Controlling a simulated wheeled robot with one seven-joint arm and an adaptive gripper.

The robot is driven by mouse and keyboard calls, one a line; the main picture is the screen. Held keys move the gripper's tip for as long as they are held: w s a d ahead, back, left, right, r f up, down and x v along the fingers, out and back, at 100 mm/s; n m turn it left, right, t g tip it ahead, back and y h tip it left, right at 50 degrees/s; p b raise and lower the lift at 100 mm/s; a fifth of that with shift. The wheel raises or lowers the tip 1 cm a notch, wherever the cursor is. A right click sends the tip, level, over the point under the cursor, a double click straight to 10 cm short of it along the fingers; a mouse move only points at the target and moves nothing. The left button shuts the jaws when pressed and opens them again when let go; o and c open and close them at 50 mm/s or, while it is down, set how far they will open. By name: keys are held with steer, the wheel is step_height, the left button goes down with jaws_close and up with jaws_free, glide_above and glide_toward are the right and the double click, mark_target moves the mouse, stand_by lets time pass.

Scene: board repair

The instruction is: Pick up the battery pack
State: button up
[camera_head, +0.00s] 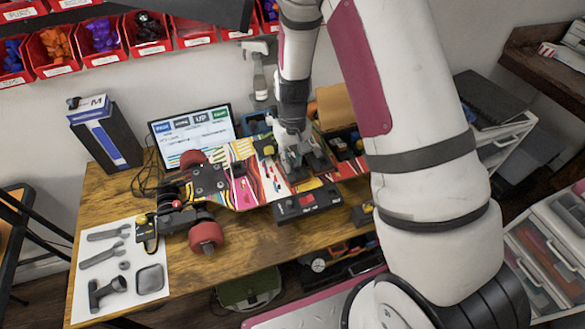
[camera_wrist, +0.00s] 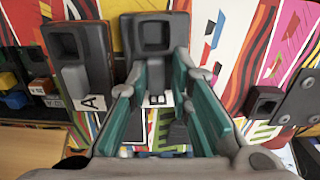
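A skateboard (camera_head: 240,175) with a bright striped deck and red wheels lies upside down across the wooden table. Two dark grey blocks stand on it, one beside label A (camera_wrist: 78,58) and one beside label B (camera_wrist: 153,38). They look like battery packs, though no name on them can be read. My gripper (camera_wrist: 166,72) is open, with teal finger pads on either side of the B block's lower end. I cannot tell whether they touch it. In the head view my gripper (camera_head: 291,150) is over the deck, partly hiding the blocks.
A black box with red parts (camera_head: 307,202) sits at the table's front edge. A laptop (camera_head: 195,132) and a tall blue-black box (camera_head: 105,135) stand behind. A white tool mat (camera_head: 120,268) lies at the left. Red bins (camera_head: 100,35) hang on the wall.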

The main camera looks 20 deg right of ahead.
mark_target(293, 161)
jaws_close()
step_height(293, 161, up, 18)
steer(key=p, duration=0.4)
steer(key=shift+p, duration=0.3)
